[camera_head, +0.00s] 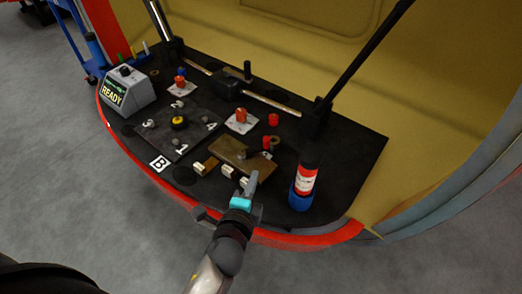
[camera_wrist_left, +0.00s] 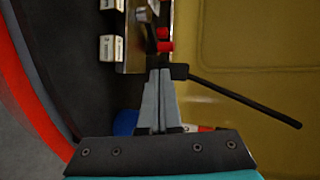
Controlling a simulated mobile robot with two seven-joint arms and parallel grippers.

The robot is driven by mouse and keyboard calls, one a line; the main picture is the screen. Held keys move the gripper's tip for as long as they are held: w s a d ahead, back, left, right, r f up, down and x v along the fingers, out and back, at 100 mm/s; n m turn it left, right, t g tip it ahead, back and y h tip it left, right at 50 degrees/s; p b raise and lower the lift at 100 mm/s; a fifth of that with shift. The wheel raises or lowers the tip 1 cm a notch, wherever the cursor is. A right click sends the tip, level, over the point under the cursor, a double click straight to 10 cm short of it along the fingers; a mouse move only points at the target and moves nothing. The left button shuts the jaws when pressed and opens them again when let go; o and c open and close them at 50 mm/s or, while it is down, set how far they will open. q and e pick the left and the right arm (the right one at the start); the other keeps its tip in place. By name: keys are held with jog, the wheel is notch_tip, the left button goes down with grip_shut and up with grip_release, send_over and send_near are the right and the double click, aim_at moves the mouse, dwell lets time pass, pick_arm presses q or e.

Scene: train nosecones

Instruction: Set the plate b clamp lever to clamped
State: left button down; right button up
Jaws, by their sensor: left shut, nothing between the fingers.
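A dark square plate (camera_head: 175,133) marked 1, 3 and 4 lies on the black table. My left gripper (camera_head: 252,183) is shut and empty, at the table's front edge beside a brownish metal plate (camera_head: 238,155). In the left wrist view its closed fingers (camera_wrist_left: 159,75) point toward small red parts (camera_wrist_left: 164,47). My right gripper is not in view.
A red-white bottle in a blue holder (camera_head: 302,188) stands right of my left gripper. White blocks (camera_head: 228,170) lie in front of the metal plate. Red parts on white pads (camera_head: 239,121), a READY box (camera_head: 120,90) and a slanted black post (camera_head: 355,62) surround the work area.

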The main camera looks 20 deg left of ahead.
pick_arm(q)
jog(key=b, duration=0.1)
send_near(266, 145)
jog(key=shift+w+f, duration=0.2)
jog(key=shift+f, duration=0.45)
jog(key=x, duration=0.3)
jog(key=b+x, duration=0.1)
jog(key=shift+w+r, duration=0.3)
jog(key=shift+r, duration=0.05)
jog(key=shift+w+a, duration=0.1)
jog(key=shift+w, duration=0.55)
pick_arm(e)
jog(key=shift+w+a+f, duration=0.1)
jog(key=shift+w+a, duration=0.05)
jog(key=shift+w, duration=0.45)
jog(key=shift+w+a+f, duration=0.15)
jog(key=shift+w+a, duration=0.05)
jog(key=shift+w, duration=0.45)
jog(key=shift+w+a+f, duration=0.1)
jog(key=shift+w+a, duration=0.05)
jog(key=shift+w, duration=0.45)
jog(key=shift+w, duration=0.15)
